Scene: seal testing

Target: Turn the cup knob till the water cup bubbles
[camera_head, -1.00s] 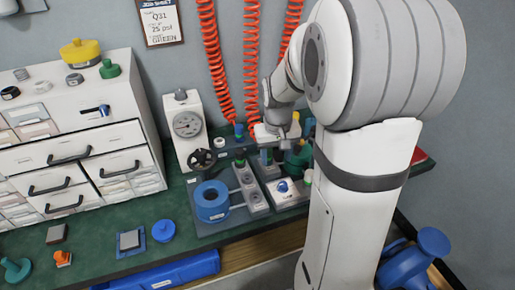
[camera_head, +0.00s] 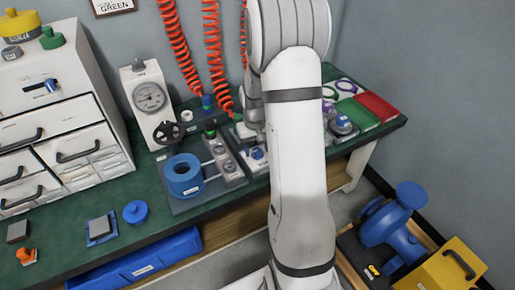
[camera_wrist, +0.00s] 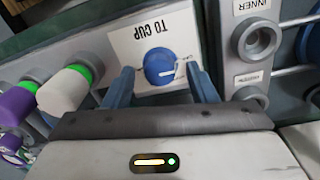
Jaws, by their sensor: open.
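The cup knob (camera_wrist: 160,66) is a round blue knob with a white pointer line, on a white plate marked "TO CUP" that appears upside down in the wrist view. My gripper (camera_wrist: 160,77) is open, with one blue finger on each side of the knob. I cannot tell whether the fingers touch it. In the head view the blue knob (camera_head: 257,153) shows beside my arm, on the panel at the back of the bench. My arm hides most of the gripper there. I cannot make out the water cup or any bubbles.
White, green and purple capped fittings (camera_wrist: 66,90) stand left of the knob in the wrist view; a grey block with round ports (camera_wrist: 257,40) is at right. A blue ring-shaped part (camera_head: 183,175) and a gauge (camera_head: 150,97) stand left of the panel.

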